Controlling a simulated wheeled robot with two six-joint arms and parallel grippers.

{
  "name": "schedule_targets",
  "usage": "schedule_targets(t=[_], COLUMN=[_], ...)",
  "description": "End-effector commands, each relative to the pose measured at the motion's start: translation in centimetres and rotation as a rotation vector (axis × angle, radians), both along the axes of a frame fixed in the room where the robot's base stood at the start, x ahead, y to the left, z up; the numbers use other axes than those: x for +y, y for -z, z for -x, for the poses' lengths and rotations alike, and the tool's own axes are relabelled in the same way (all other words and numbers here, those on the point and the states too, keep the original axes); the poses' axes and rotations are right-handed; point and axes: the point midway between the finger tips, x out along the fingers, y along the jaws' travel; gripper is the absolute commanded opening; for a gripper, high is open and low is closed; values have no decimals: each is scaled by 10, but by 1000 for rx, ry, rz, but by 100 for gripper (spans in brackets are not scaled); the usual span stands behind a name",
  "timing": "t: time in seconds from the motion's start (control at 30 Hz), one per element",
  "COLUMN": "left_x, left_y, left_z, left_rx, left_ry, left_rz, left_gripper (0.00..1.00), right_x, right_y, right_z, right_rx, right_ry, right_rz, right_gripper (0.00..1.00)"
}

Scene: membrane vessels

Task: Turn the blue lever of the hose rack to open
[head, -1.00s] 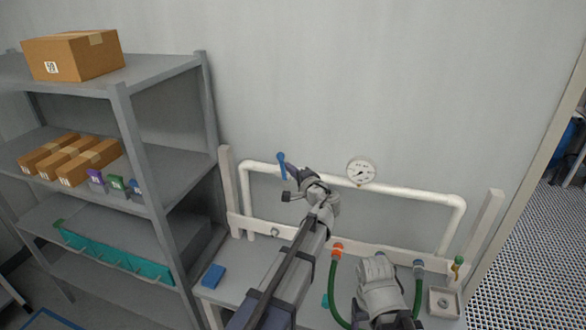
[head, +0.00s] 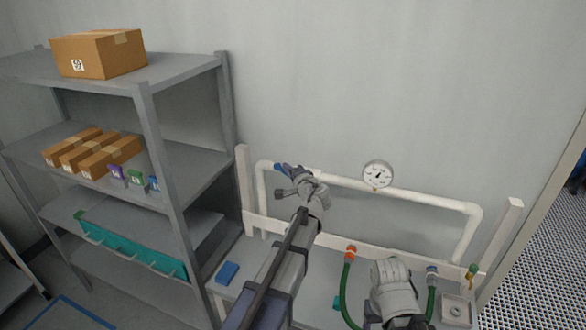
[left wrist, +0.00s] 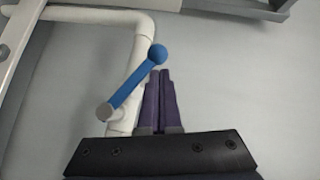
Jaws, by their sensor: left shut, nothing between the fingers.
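The blue lever (head: 277,167) sits on the white pipe of the hose rack (head: 360,185), near its upper left corner. In the left wrist view the blue lever (left wrist: 132,82) runs from a grey pivot on the pipe to a round blue knob, slanted at an acute angle to the pipe. My left gripper (head: 285,169) is at the lever in the head view. In the left wrist view its purple fingers (left wrist: 160,73) are shut and empty, with tips close beside the knob; I cannot tell whether they touch. My right wrist shows low in the head view; its fingers are hidden.
A round gauge (head: 378,175) stands on the pipe to the right. Green hoses with an orange connector (head: 350,252) hang below. A blue block (head: 227,272) lies on the bench. A grey shelf (head: 187,195) with boxes stands at the left. The wall above is clear.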

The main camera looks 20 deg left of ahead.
Motion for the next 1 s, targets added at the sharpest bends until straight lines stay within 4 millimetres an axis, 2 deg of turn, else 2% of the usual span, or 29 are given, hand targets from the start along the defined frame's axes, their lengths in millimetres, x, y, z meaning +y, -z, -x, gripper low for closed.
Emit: schedule_targets(t=[0.17, 0.3, 0.53, 1.0], left_x=[10, 16, 20, 24], left_y=[10, 11, 21, 26], left_z=[0, 0, -1, -1], left_rx=[0, 2, 5, 5], left_ry=[-2, -2, -1, -1], left_rz=[1, 49, 131, 133], left_gripper=[0, 0, 0, 0], right_x=[0, 0, 0, 0], right_y=[10, 4, 2, 7], right_z=[0, 0, 0, 0], right_rx=[-1, -1, 0, 0], right_ry=[1, 1, 0, 1], right_rz=[0, 0, 0, 0], right_gripper=[68, 68, 68, 68])
